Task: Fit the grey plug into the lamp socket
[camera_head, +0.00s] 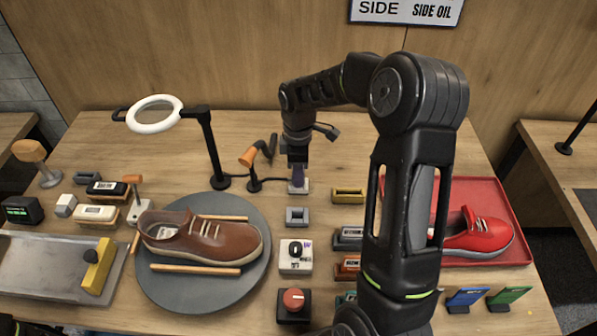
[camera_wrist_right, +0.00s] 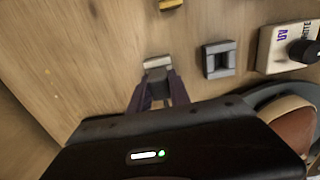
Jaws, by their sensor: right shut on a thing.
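My right gripper (camera_head: 298,180) reaches down at the back middle of the table, and its two purplish fingers are shut on a small dark grey block, likely the grey plug (camera_wrist_right: 157,76). A pale block, likely the lamp socket (camera_head: 298,188), is right at the fingertips; it also shows in the right wrist view (camera_wrist_right: 157,62). The plug and pale block look close together, but I cannot tell whether the plug is seated in it. The fingers hide most of the plug in the head view. My left gripper is not in view.
A ring lamp (camera_head: 154,114) and a small orange-headed lamp (camera_head: 249,157) stand left of the gripper. A grey square holder (camera_head: 297,217) and a white knob box (camera_head: 295,257) lie in front. A yellow holder (camera_head: 348,196) is to the right. A brown shoe (camera_head: 200,238) sits on a round mat.

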